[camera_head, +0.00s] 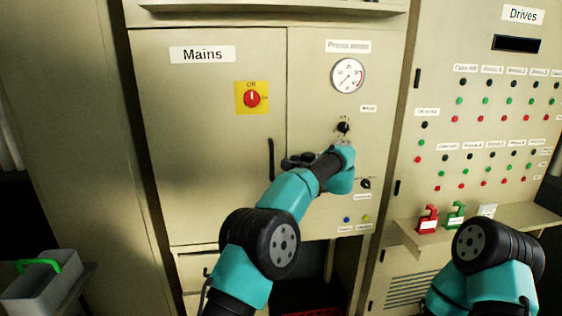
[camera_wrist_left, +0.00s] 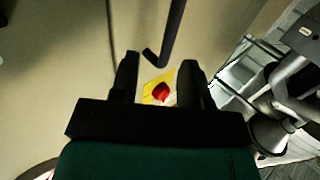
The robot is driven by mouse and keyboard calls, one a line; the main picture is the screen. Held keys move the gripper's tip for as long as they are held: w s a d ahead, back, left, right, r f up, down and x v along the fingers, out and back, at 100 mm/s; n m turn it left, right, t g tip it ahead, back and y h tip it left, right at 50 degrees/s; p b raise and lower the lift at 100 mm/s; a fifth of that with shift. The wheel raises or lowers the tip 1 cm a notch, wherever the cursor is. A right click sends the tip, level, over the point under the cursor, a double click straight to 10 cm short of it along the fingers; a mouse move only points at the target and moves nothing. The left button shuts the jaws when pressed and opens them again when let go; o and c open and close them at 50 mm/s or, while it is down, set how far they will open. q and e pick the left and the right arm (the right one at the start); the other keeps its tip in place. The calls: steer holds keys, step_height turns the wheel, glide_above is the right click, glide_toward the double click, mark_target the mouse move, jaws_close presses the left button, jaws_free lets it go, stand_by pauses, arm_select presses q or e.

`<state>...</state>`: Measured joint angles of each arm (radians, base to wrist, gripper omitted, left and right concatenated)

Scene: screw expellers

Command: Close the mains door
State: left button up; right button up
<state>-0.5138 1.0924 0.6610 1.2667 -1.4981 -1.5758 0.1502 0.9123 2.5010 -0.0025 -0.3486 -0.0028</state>
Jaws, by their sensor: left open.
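The mains door (camera_head: 200,120) is a beige cabinet door with a "Mains" label (camera_head: 202,54). In the head view it looks flush or nearly flush with the panel on its right. It carries a red rotary switch (camera_head: 252,98) on a yellow plate and a black vertical handle (camera_head: 271,158) near its right edge. My left gripper (camera_head: 297,161) is in front of the door's right edge, just right of the handle. In the left wrist view the left gripper (camera_wrist_left: 158,75) is open and empty, with the handle (camera_wrist_left: 172,35) beyond its fingertips. Contact cannot be told. My right gripper is out of view.
Right of the door is a panel with a round gauge (camera_head: 348,75) and knobs. Further right stands the Drives cabinet (camera_head: 522,14) with several buttons and a shelf (camera_head: 480,228) holding red and green padlock-like items. A grey bin with a green handle (camera_head: 40,265) is at lower left.

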arm_select(q)
steer(key=v, duration=1)
steer(key=shift+s, duration=0.1)
